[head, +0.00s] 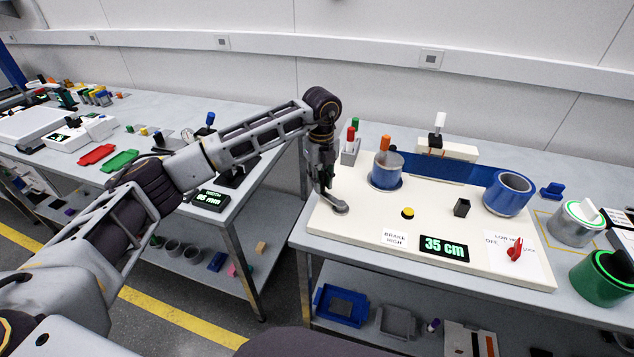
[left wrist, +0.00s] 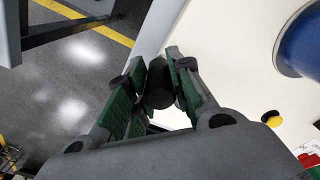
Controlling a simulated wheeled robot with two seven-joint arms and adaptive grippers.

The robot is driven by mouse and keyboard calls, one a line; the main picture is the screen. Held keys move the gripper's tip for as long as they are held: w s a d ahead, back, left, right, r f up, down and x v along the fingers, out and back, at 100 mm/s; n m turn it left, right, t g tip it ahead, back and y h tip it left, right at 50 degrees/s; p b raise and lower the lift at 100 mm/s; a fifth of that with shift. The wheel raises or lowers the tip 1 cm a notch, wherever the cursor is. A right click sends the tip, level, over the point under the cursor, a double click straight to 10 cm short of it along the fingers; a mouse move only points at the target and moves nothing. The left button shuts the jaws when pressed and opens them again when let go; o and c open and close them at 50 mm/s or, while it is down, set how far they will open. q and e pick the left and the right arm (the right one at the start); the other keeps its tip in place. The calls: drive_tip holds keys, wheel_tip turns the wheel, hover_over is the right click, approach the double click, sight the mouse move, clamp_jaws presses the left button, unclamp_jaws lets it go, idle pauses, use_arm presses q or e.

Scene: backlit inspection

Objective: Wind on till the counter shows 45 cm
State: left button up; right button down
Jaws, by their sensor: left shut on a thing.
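The counter (head: 444,248) on the cream winding board (head: 350,238) reads "35 cm" in green. My left gripper (head: 327,182) is at the board's left edge, above a grey crank arm (head: 336,205). In the left wrist view its green-padded fingers are shut on a dark cylindrical crank handle (left wrist: 159,86). A spool with an orange knob (head: 386,172) stands behind, and a blue strip (head: 436,168) runs from it towards a blue roll (head: 508,192) on the right. My right gripper is not in view.
The board has a yellow button (head: 407,213), a "BRAKE HIGH" label (head: 395,238), a small dark block (head: 461,207) and a red lever (head: 515,249). Green (head: 602,278) and silver (head: 577,222) cylinders stand at right. A gap separates this bench from the left one.

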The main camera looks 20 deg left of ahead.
use_arm(q)
drive_tip(key=shift+w+d+f, duration=0.1)
drive_tip(key=shift+w+d, duration=0.5)
drive_tip(key=shift+d, duration=0.2)
drive_tip(key=shift+w+d+f, duration=0.1)
drive_tip(key=shift+w+d, duration=0.4)
drive_tip(key=shift+d, duration=0.15)
drive_tip(key=shift+w+d+f, duration=0.1)
drive_tip(key=shift+w+d, duration=0.35)
drive_tip(key=shift+d, duration=0.2)
drive_tip(key=shift+d, duration=0.15)
drive_tip(key=shift+w+d, duration=0.15)
drive_tip(key=shift+d, duration=0.6)
drive_tip(key=shift+w+d, duration=0.15)
drive_tip(key=shift+d, duration=0.55)
